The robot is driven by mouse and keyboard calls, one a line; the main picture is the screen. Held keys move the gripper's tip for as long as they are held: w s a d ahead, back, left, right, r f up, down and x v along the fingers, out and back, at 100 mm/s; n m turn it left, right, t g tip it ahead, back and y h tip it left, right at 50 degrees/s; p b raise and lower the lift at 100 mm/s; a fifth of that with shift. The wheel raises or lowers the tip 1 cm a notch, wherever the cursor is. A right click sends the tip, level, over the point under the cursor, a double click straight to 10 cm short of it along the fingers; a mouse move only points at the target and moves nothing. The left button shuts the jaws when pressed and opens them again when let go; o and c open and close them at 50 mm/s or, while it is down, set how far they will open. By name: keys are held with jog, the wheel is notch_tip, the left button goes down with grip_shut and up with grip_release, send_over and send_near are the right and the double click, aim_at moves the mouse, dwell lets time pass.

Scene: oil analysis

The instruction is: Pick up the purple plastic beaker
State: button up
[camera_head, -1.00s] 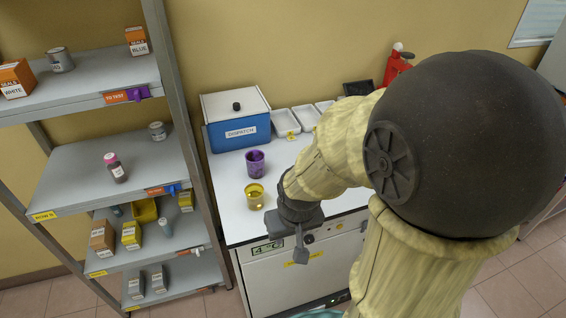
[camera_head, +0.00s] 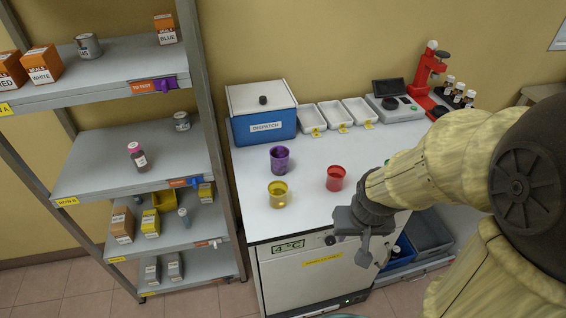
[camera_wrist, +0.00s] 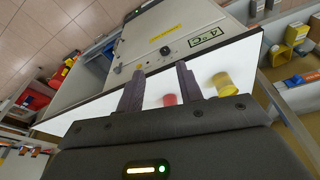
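The purple plastic beaker (camera_head: 279,160) stands upright on the white counter (camera_head: 262,217), in front of the blue dispatch box. A yellow beaker (camera_head: 278,194) stands just in front of it, and a red beaker (camera_head: 335,178) stands to its right. My gripper (camera_head: 364,250) hangs at the counter's front edge, to the right of and nearer than the beakers. In the wrist view my gripper (camera_wrist: 158,82) has its two fingers apart with nothing held between them. The red beaker (camera_wrist: 170,100) and yellow beaker (camera_wrist: 224,84) show there; I cannot make out the purple one.
The blue dispatch box (camera_head: 262,112) stands at the counter's back left. White trays (camera_head: 338,114), a scale (camera_head: 394,105) and a red microscope (camera_head: 430,75) line the back. A shelf unit (camera_head: 130,165) borders the counter's left. The counter around the beakers is clear.

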jog(key=o, duration=0.7)
jog(key=shift+w+f, duration=0.15)
jog(key=shift+w, duration=0.15)
jog(key=o, duration=0.4)
jog(key=w+a+f+n+t, duration=0.2)
jog(key=w+f, duration=0.1)
jog(key=w, duration=0.3)
jog(key=shift+w+y+b, duration=0.2)
jog(key=shift+y+b, duration=0.1)
jog(key=w+a+f+n+t+y, duration=0.1)
jog(key=w+a+t, duration=0.3)
jog(key=w, duration=0.4)
jog(key=w+a+n+t+y+b, duration=0.1)
jog(key=w+a+n+t+y, duration=0.1)
jog(key=w, duration=0.6)
jog(key=shift+w+a+f+t+y, duration=0.25)
jog(key=shift+a+f+t+y, duration=0.15)
jog(key=shift+a+t+y, duration=0.55)
